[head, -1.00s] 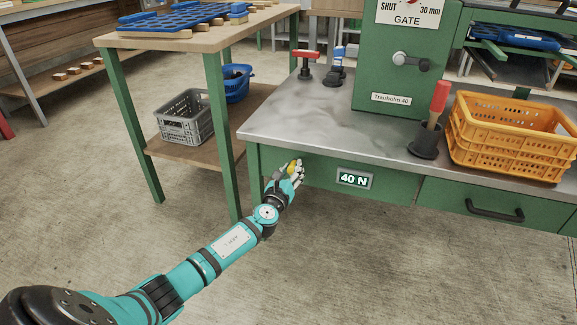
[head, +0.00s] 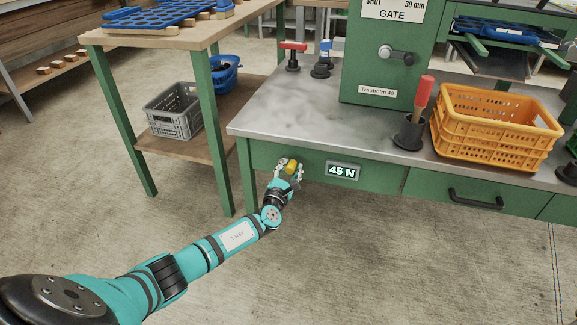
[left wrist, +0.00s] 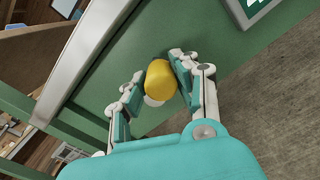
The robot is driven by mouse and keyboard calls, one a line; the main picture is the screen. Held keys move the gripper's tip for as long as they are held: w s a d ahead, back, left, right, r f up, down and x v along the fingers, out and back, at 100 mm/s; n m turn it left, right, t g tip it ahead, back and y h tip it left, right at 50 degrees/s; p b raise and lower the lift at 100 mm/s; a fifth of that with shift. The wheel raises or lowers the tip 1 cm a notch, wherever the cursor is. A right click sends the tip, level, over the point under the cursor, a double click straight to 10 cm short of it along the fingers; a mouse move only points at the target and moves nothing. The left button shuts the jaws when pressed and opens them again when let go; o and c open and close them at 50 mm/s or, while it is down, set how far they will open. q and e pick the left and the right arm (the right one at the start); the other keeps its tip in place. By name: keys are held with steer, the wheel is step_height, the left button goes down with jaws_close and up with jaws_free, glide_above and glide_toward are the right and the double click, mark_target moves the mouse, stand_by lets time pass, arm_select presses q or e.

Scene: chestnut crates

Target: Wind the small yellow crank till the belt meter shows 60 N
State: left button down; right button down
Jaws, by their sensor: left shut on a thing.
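The small yellow crank (head: 291,167) sits on the green front panel of the metal-topped bench, below its left front corner. My left gripper (head: 287,171) is shut on the crank's yellow knob, which also shows in the left wrist view (left wrist: 160,80) between the two fingers (left wrist: 155,88). The belt meter (head: 342,171) is on the same panel, right of the crank, and reads 45 N. Only a corner of the meter (left wrist: 252,8) shows in the left wrist view. My right gripper is in neither view.
On the metal bench top (head: 290,110) stand an orange crate (head: 495,140), a dark cup (head: 409,132) with a red-handled tool, and red and blue levers. A drawer handle (head: 476,200) juts out at the right. A wooden table (head: 155,38) stands at the left. The floor in front is clear.

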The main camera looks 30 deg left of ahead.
arm_select(q)
steer(key=shift+d+f+m, duration=0.2)
steer(key=shift+m, duration=0.2)
steer(key=c, duration=1)
jaws_free()
steer(key=v, duration=1.2)
steer(key=shift+r, duration=0.1)
